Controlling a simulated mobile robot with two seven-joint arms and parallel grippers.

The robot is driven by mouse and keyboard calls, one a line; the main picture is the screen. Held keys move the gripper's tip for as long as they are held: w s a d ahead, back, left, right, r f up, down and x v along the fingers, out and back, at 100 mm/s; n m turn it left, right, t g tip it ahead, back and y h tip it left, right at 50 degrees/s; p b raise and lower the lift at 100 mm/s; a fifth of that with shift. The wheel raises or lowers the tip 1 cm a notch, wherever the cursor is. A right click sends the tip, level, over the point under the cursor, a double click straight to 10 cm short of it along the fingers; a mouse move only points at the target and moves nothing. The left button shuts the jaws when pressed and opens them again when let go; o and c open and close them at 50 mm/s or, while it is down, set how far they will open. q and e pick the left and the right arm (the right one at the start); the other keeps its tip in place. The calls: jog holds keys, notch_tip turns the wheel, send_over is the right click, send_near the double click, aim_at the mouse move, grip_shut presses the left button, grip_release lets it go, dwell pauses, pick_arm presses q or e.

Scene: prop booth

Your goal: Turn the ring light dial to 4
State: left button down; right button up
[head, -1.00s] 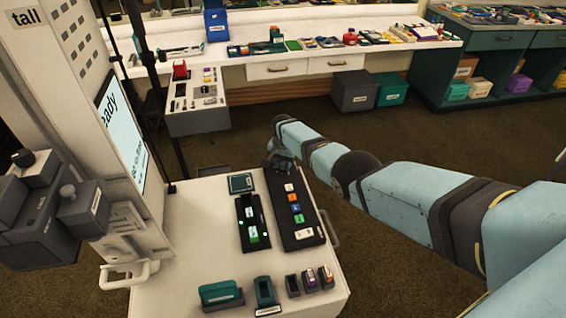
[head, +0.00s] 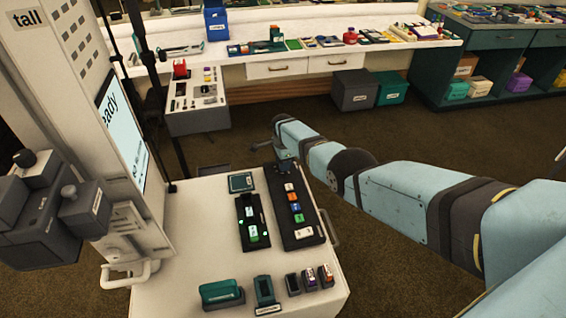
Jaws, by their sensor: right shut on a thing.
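My right arm comes in from the right. Its gripper (head: 283,158) is small and dark at the far end of a black control strip (head: 311,235) on the white cart. It is shut on what I take to be the ring light dial. The gripper and wrist hide the dial, so its pointer and numbers cannot be read. The strip has a row of coloured buttons and a white label nearer to me. My left gripper is not in view.
A second black panel (head: 241,212) with green lights stands left of the strip. A teal-topped block (head: 240,182) is behind it. A teal holder (head: 222,291) and several small items stand on the cart's near edge. A tall white cabinet (head: 75,60) rises at left.

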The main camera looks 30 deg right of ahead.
jog(key=shift+r+m, duration=0.1)
jog(key=shift+m, duration=0.5)
jog(key=o, duration=0.9)
notch_tip(320, 180, up, 6)
jog(key=p, duration=0.3)
notch_tip(320, 180, up, 8)
jog(key=shift+f+p, duration=0.1)
jog(key=shift+p, duration=0.4)
jog(key=shift+f, duration=0.1)
